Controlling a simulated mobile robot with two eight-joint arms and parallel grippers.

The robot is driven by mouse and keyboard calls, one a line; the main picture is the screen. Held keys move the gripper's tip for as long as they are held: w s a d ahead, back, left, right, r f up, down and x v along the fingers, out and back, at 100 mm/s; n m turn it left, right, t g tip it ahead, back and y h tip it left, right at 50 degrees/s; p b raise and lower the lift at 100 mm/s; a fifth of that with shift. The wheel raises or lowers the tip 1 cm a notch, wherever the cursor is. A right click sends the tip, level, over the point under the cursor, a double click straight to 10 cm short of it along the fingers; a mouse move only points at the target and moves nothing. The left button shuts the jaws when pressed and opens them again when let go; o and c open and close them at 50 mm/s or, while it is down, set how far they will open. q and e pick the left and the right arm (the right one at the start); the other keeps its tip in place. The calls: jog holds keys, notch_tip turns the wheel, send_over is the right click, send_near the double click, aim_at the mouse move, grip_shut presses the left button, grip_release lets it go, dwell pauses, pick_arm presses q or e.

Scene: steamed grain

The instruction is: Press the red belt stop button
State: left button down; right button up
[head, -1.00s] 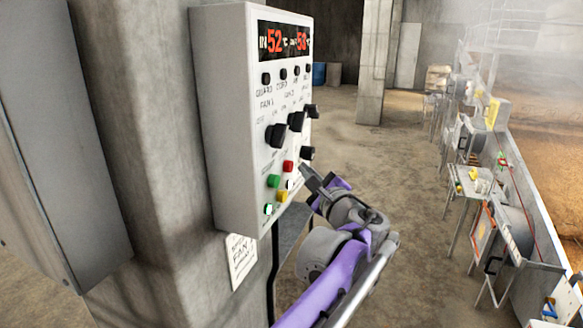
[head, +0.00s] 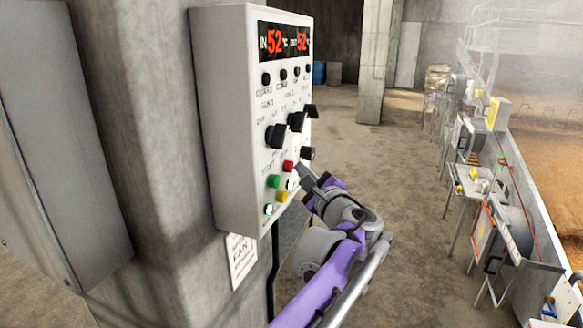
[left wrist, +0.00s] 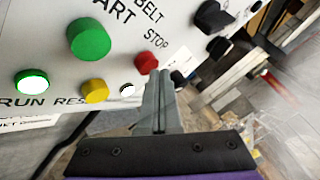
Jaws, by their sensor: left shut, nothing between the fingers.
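The red belt stop button (head: 288,166) is on the front of a white control panel (head: 232,130) fixed to a concrete pillar. It also shows in the left wrist view (left wrist: 147,62), under the word STOP. My left gripper (head: 301,168) is shut and empty, its tips just right of the red button. In the left wrist view, the closed fingers (left wrist: 161,78) point up at the panel and end close beside the button's lower right. I cannot tell if they touch it. My right gripper is not in view.
A green button (left wrist: 90,39), a yellow button (left wrist: 95,91) and a lit green RUN lamp (left wrist: 31,82) sit near the red one. Black knobs (head: 276,136) stick out above. A grey cabinet (head: 60,150) stands at left.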

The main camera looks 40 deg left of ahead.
pick_arm(q)
jog(key=shift+s+a, duration=0.1)
jog(key=shift+a, duration=0.35)
dwell(0.4)
dwell(0.3)
jog(key=shift+w+d, duration=0.2)
jog(key=shift+d, duration=0.7)
jog(key=shift+w+d+p, duration=0.15)
jog(key=shift+w+d, duration=0.05)
jog(key=shift+d, duration=0.6)
jog(key=shift+w+d+p, duration=0.15)
jog(key=shift+w+d, duration=0.05)
jog(key=shift+d, duration=0.6)
jog(key=shift+w+d+p, duration=0.15)
jog(key=shift+w+d, duration=0.05)
jog(key=shift+d, duration=0.6)
